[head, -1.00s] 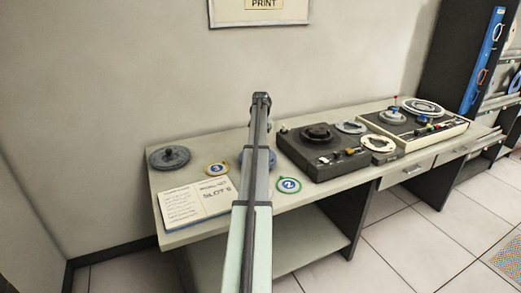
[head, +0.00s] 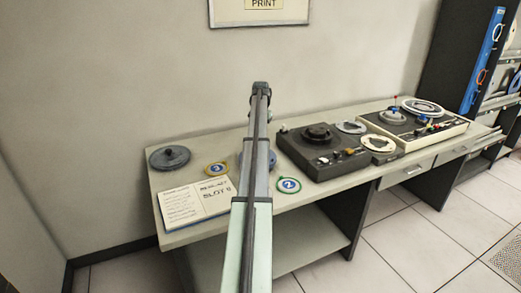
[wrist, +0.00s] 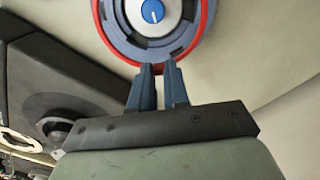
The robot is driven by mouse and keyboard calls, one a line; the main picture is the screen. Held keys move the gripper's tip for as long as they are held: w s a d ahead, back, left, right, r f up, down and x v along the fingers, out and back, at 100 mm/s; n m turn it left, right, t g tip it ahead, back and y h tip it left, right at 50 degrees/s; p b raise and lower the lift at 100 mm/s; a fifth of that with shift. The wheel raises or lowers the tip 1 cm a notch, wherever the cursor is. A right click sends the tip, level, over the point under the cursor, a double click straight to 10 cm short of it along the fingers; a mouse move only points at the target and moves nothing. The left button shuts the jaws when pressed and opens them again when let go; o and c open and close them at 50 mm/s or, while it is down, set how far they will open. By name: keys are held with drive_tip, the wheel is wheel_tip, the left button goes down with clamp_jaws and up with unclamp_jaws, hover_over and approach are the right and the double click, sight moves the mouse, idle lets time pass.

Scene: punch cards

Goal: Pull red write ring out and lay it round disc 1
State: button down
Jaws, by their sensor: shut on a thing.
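In the wrist view the red ring (wrist: 111,48) runs around a blue-grey notched reel (wrist: 120,32). A pale hub with a blue centre (wrist: 152,11) sits in its middle, bearing a white mark that looks like a 1. My gripper (wrist: 158,68) is shut on the near edge of the red ring. I cannot tell whether the ring is seated in the reel or clear of it. In the head view my arm covers most of the blue-grey reel (head: 272,158), and the red ring cannot be made out.
Disc 3 (head: 216,169) with a yellow ring and disc 2 (head: 289,185) with a green ring lie either side of my arm. An open booklet (head: 196,203), a grey reel (head: 169,157) and a dark tape deck (head: 322,153) are also on the desk (head: 270,216).

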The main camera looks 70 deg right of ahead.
drive_tip(key=shift+s+d, duration=0.1)
drive_tip(key=shift+s, duration=0.25)
drive_tip(key=shift+m, duration=0.3)
drive_tip(key=s+a+f, duration=0.1)
drive_tip(key=s+a, duration=0.1)
drive_tip(key=s+a+f, duration=0.1)
drive_tip(key=s+a, duration=0.1)
drive_tip(key=a, duration=0.1)
drive_tip(key=s+a, duration=0.2)
drive_tip(key=a, duration=0.1)
drive_tip(key=shift+f, duration=0.4)
drive_tip(key=s+a+f+m, duration=0.2)
drive_tip(key=s+a+m, duration=0.1)
drive_tip(key=a, duration=0.7)
drive_tip(key=shift+s+a+f, duration=0.2)
drive_tip(key=shift+s+a, duration=0.1)
drive_tip(key=shift+a, duration=0.1)
drive_tip(key=shift+f, duration=0.1)
drive_tip(key=shift+f, duration=2.35)
drive_tip(key=shift+f, duration=1)
